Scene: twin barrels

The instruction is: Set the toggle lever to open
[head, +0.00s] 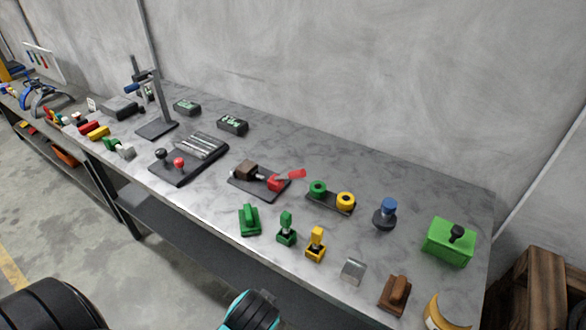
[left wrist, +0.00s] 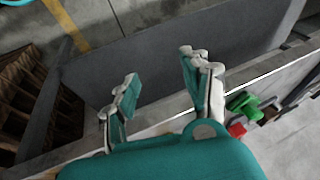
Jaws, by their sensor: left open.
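A toggle device with a red lever (head: 290,175) sits on a dark base plate (head: 243,184) in the middle of the bench in the head view. The lever lies low, nearly flat, pointing right. A teal part of my arm (head: 250,312) shows at the bottom of the head view, apart from the lever. My right gripper is not in view.
Green (head: 287,229) and yellow (head: 316,244) upright pieces stand in front of the lever. A plate with green and yellow rings (head: 330,202) is to its right. A green box (head: 448,241) stands near the right end. A dark stand (head: 160,105) rises at left.

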